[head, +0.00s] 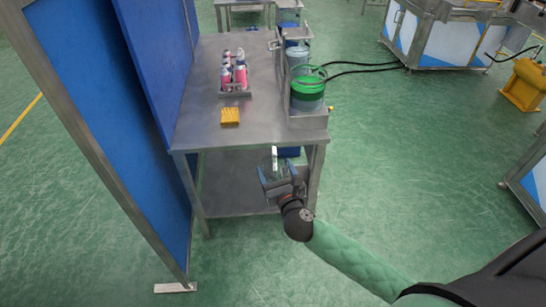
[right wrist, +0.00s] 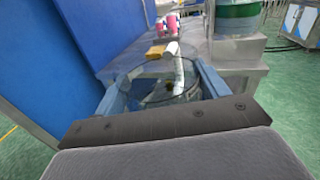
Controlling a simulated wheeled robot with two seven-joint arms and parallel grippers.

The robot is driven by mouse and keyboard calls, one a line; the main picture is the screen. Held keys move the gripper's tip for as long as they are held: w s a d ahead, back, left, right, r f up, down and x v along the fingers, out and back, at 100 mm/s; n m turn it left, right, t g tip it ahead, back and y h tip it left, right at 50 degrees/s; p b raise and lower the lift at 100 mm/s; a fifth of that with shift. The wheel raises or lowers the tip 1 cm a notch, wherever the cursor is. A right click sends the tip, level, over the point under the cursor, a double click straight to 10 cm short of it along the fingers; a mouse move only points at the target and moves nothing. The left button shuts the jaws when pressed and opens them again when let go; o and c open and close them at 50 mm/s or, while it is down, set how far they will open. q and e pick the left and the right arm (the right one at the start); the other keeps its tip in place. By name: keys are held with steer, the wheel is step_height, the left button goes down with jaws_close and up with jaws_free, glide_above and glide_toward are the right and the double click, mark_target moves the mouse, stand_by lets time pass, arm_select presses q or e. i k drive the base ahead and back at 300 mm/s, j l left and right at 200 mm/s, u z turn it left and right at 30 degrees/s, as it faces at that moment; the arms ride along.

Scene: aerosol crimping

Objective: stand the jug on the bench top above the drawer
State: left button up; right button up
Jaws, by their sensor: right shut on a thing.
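My right gripper (head: 279,180) is shut on a clear see-through jug (head: 267,172), in front of the bench's near edge. In the right wrist view the jug (right wrist: 150,92) sits between the two blue fingers, its round rim facing away from the wrist. A pale upright strip shows at the jug, perhaps its handle. The grey metal bench top (head: 195,133) lies just beyond the jug. A blue part (head: 289,152) shows under the right of the bench top; I cannot tell whether it is the drawer. My left gripper is out of view.
On the bench, a yellow block (head: 230,116) lies near a tray of pink-and-white cans (head: 235,92). A metal fixture with a green container (head: 308,90) stands along the right edge. A blue panel (head: 158,60) walls the left. The front left of the top is clear.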

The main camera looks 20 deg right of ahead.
mark_target(272, 36)
steer(key=i+l+z, duration=0.5)
steer(key=l+z, duration=0.15)
steer(key=l, duration=0.15)
steer(key=i+l+z, duration=0.2)
steer(key=z, duration=0.2)
steer(key=i+l+z, duration=0.45)
steer(key=z, duration=0.3)
steer(key=i+z, duration=0.4)
steer(key=i+l+u, duration=0.1)
steer(key=i, duration=0.35)
steer(key=i+l+u, duration=0.15)
steer(key=i, duration=0.3)
steer(key=i+u, duration=0.2)
steer(key=u, duration=0.2)
steer(key=i+u, duration=0.15)
steer(key=u, duration=0.25)
steer(key=i+l+u, duration=0.15)
steer(key=u, duration=0.25)
steer(key=i+l+u, duration=0.15)
steer(key=u, duration=0.3)
steer(key=i+l+u, duration=0.15)
steer(key=u, duration=0.25)
steer(key=i+l+u, duration=0.2)
steer(key=u, duration=0.25)
steer(key=i+l+u, duration=0.15)
steer(key=l+u, duration=0.25)
steer(key=i+l+u, duration=0.1)
steer(key=l+u, duration=0.15)
steer(key=u, duration=0.2)
